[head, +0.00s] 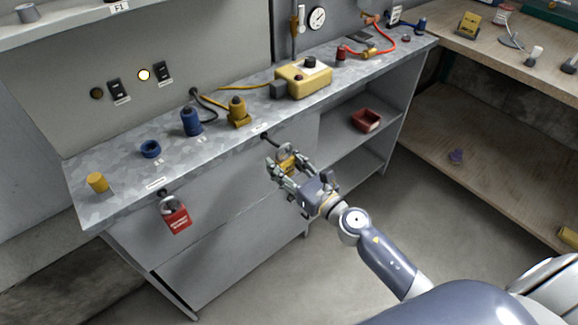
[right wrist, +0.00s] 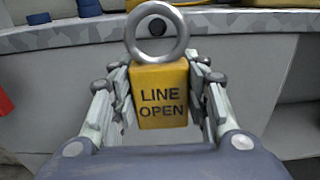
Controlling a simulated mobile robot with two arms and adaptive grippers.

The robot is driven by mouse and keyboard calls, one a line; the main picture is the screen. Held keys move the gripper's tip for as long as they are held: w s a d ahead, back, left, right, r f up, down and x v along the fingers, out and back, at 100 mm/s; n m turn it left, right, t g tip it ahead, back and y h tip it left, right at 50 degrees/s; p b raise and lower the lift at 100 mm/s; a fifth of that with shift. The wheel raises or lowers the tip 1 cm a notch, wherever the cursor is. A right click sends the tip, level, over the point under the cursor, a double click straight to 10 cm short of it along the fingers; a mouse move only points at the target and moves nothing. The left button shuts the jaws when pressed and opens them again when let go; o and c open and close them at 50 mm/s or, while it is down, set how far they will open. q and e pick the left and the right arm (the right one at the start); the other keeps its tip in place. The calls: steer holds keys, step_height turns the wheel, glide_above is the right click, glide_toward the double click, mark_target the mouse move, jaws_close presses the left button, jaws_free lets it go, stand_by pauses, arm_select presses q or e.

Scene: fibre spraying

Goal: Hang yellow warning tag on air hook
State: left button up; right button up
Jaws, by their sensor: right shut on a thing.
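My right gripper (head: 287,172) is shut on the yellow warning tag (head: 286,163), just in front of the bench's front edge. In the right wrist view the yellow tag (right wrist: 161,97) reads "LINE OPEN" and stands upright between the fingers, with a grey ring (right wrist: 157,37) on top. A dark hook (head: 270,139) sticks out from the bench front near the ring. In the right wrist view the dark round hook end (right wrist: 157,27) shows through the ring's opening; I cannot tell whether it passes into the ring. My left gripper is not in view.
A red tag (head: 176,219) hangs from another hook at the left of the bench front. The grey bench top (head: 125,180) carries a blue ring (head: 150,149), a blue plug (head: 191,122) and a yellow box (head: 303,80). A red bin (head: 366,120) stands on the shelf to the right.

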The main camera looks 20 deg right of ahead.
mark_target(264, 149)
steer(key=shift+w+a+f+b, duration=0.2)
steer(key=shift+w+a, duration=0.1)
steer(key=shift+w, duration=0.45)
steer(key=shift+w+a+f+b, duration=0.15)
steer(key=shift+w+a+f, duration=0.1)
steer(key=shift+w, duration=0.55)
steer(key=shift+w+a+f+b, duration=0.2)
steer(key=shift+w+a, duration=0.1)
steer(key=shift+w, duration=0.45)
steer(key=o, duration=1.2)
steer(key=shift+c, duration=0.2)
steer(key=shift+s+f, duration=0.1)
steer(key=shift+s, duration=0.1)
steer(key=v, duration=1.1)
steer(key=shift+s+d, duration=0.15)
steer(key=shift+s, duration=0.2)
